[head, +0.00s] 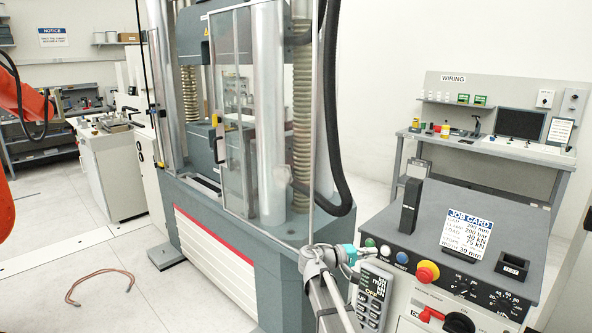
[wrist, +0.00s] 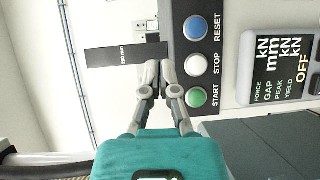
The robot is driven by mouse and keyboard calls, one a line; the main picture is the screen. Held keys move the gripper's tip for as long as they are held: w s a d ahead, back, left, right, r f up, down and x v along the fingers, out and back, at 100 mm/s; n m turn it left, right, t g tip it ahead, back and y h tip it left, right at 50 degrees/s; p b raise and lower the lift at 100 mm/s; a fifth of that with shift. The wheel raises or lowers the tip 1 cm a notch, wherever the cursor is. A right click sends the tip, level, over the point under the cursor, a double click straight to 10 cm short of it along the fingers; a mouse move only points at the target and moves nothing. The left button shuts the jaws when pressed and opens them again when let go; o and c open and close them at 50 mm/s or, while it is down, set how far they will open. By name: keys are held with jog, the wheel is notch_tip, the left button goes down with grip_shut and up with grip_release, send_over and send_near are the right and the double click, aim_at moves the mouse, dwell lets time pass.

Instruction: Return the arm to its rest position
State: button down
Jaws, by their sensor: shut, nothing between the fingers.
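My gripper (head: 366,250) is at the front left edge of the grey control console (head: 450,213) in the head view, beside its buttons. In the wrist view my gripper (wrist: 158,66) is shut, its fingertips together with nothing between them. The fingertips appear just beside the white STOP button (wrist: 196,65) and the green START button (wrist: 196,97). The blue RESET button (wrist: 196,27) is farther along the same row. Whether the fingers touch the panel cannot be told. My grey arm link runs down to the bottom edge of the head view.
The display pendant (head: 374,285) hangs close beside my gripper and reads OFF in the wrist view. A red emergency knob (head: 427,272) and a black upright block (head: 410,205) are on the console. The testing machine (head: 232,258) stands left. Open floor (head: 60,225) lies farther left.

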jog(key=s+d+f+m+g+y+p, duration=0.2)
jog(key=s+f+g+y, duration=0.1)
jog(key=s+f+y, duration=0.65)
jog(key=s+a+f+y+p, duration=0.1)
jog(key=s+a+y, duration=0.2)
jog(key=s, duration=0.3)
jog(key=s+a+f+m+g+y+p, duration=0.1)
jog(key=s+a+f+y, duration=0.1)
jog(key=s+a+y, duration=0.2)
jog(key=shift+s+f+g, duration=0.25)
jog(key=shift+s+g, duration=0.05)
jog(key=shift+s, duration=1.15)
jog(key=shift+a, duration=0.1)
